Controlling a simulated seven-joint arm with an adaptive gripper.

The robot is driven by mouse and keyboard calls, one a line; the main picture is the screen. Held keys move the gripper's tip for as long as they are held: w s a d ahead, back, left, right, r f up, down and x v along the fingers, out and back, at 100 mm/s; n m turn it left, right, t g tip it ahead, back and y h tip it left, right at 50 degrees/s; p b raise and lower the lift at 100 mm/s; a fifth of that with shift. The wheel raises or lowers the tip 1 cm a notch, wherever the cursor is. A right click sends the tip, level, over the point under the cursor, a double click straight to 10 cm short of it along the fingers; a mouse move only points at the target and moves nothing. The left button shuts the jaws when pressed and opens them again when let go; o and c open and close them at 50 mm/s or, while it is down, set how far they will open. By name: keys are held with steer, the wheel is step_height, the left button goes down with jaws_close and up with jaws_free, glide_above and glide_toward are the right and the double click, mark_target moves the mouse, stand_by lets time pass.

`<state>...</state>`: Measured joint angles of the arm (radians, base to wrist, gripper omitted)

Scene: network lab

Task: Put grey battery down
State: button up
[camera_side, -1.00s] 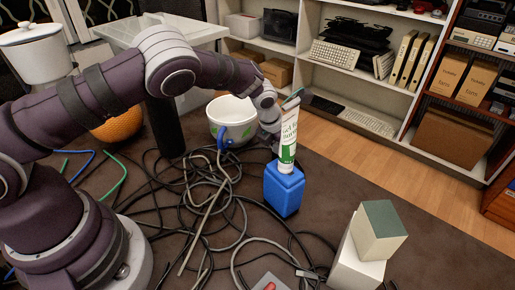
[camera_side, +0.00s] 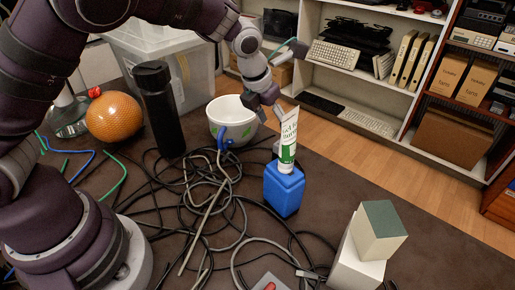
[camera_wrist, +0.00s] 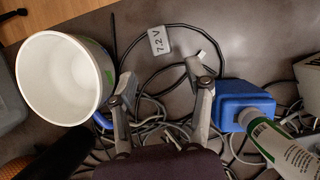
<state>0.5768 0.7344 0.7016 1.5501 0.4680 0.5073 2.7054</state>
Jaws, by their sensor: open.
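The grey battery (camera_wrist: 158,40), marked 7.2 V, lies on the dark table among cables in the wrist view. In the side view the battery (camera_side: 276,148) is mostly hidden behind the tube and blue container. My gripper (camera_side: 266,108) is above the table, between the bowl and the tube. In the wrist view my gripper (camera_wrist: 164,80) has its fingers spread apart, with nothing between them, and the battery lies beyond the fingertips, apart from them.
A white and green bowl (camera_side: 231,120) stands left of my gripper. A blue container (camera_side: 283,190) with a white tube (camera_side: 288,142) upright on it stands to the right. Cables (camera_side: 205,205) tangle across the table. A black cylinder (camera_side: 158,110) and orange ball (camera_side: 113,117) stand farther left.

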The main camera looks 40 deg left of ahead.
steer(key=s+a+r+m, duration=0.1)
steer(key=s+r+m, duration=0.2)
steer(key=m, duration=0.9)
steer(key=s+a+r+m, duration=0.2)
steer(key=s+r+m, duration=0.2)
steer(key=s+m, duration=0.6)
steer(key=s+a+r+m+t, duration=0.1)
steer(key=s+m, duration=0.6)
steer(key=m, duration=0.7)
step_height(320, 180, up, 2)
steer(key=shift+a+r, duration=0.2)
steer(key=shift+a, duration=0.3)
